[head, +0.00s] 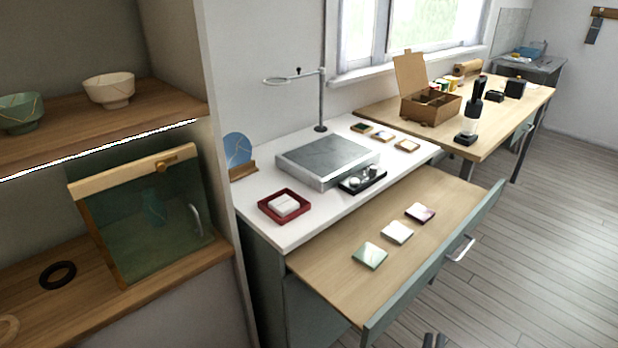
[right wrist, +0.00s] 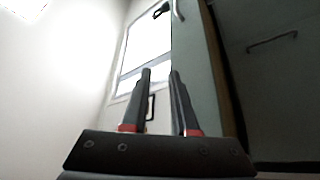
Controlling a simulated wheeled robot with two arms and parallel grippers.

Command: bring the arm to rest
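My right gripper (head: 435,341) shows only as two dark fingertips at the bottom edge of the head view, over the floor in front of the open drawer. In the right wrist view its two fingers (right wrist: 160,72) stand apart with a gap between them and nothing held. They point up toward a bright window and a pale grey-green panel (right wrist: 198,70). My left gripper is not in view. The rest of the right arm is hidden below the head view.
The drawer (head: 330,283) is pulled out, with three small tiles (head: 397,232) in it. Its handle (head: 461,249) faces the floor. Left stands a shelf unit with bowls (head: 109,90) and a glass-fronted case (head: 150,220). The grey floor (head: 545,220) at right is clear.

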